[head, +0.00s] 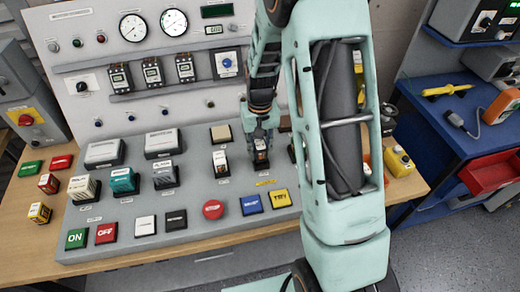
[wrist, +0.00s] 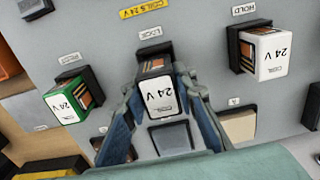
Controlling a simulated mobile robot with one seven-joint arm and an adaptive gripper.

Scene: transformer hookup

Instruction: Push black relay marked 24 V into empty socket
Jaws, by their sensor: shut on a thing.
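My gripper (wrist: 157,88) is shut on the black relay (wrist: 156,97), whose white end label reads 24 V; its fingers are on both sides of it. In the head view my gripper (head: 261,143) points down at the panel with the relay (head: 261,161) between its fingertips. The relay is lined up with a black socket (wrist: 153,48) in the middle of the row in the wrist view. Its inner end is at the socket mouth, but I cannot tell how deep it sits. The socket's inside is hidden by the relay.
A white 24 V relay (wrist: 264,52) and a green one (wrist: 67,99) sit in sockets on either side. A yellow coils label (wrist: 144,9) is on the panel. Push buttons (head: 213,209) line the console front. My arm hides the console's right part.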

